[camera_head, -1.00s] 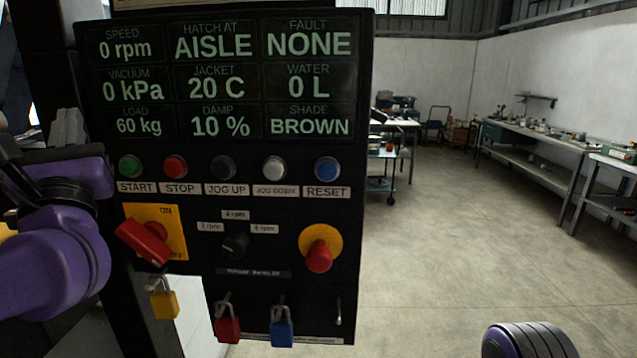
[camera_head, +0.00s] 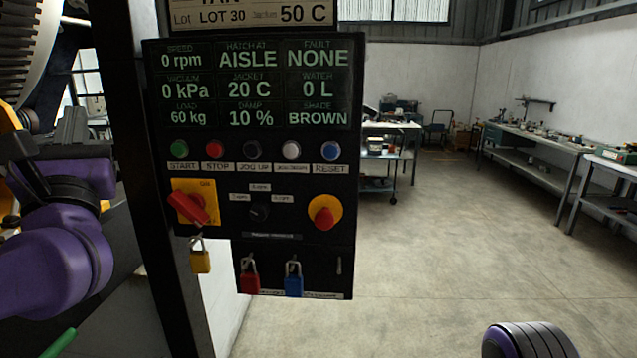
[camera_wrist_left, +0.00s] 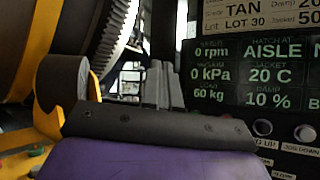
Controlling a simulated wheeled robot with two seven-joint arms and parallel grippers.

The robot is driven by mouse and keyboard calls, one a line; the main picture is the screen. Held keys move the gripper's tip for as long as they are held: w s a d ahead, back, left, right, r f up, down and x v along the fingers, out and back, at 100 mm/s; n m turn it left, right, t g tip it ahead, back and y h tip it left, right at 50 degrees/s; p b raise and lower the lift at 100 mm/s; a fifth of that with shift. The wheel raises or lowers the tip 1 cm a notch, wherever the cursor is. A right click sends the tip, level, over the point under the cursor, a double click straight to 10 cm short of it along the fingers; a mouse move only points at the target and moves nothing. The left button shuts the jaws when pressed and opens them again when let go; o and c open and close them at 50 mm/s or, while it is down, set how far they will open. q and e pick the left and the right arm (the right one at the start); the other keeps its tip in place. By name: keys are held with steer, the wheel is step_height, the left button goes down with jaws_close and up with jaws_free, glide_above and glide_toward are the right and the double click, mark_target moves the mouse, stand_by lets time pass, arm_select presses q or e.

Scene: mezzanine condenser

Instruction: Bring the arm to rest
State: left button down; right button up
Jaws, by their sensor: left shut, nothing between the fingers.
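My left arm (camera_head: 50,265), purple and black, comes in at the left edge of the head view, bent. Its gripper (camera_head: 70,125) points up, shut and empty, left of the control panel (camera_head: 262,218) and apart from it in the picture. In the left wrist view the grey fingers (camera_wrist_left: 162,82) stand together with nothing between them, beside the panel's display (camera_wrist_left: 240,75). A purple and black part of my body (camera_head: 530,342) shows at the bottom right. My right gripper is not in view.
The panel has a red switch handle (camera_head: 188,207), a red stop knob (camera_head: 324,218) and yellow, red and blue padlocks (camera_head: 293,284). A large toothed drum (camera_wrist_left: 112,38) is behind the left gripper.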

arm_select(q)
steer(key=w+d+f+m+g+h+b, duration=0.1)
steer(key=w+d+f+m+g+h, duration=0.15)
steer(key=f+m, duration=0.55)
steer(key=w+d+f+m+g+h+b, duration=0.1)
steer(key=w+d+f+m+h, duration=0.3)
steer(key=f, duration=0.8)
steer(key=w+d+f+m+g+h+b, duration=0.15)
steer(key=d+f+m+h, duration=0.25)
steer(key=f+m, duration=0.5)
steer(key=s+f+m+g+b, duration=0.1)
steer(key=s+f+m+g, duration=0.15)
steer(key=f, duration=0.95)
steer(key=s+f+m+g, duration=0.2)
steer(key=f+g, duration=0.1)
steer(key=f, duration=0.9)
steer(key=s+a+f+m+g+y+b, duration=0.1)
steer(key=s+a+f+m+g, duration=0.3)
steer(key=s+f, duration=1)
steer(key=s+a+f+m+g+y+b, duration=0.2)
steer(key=s+a+f+m+g+b, duration=0.1)
steer(key=s+f, duration=1.1)
steer(key=shift+s+a+f+m+g+b, duration=0.35)
steer(key=shift+a+f+g+b, duration=0.4)
steer(key=shift+a+g, duration=0.25)
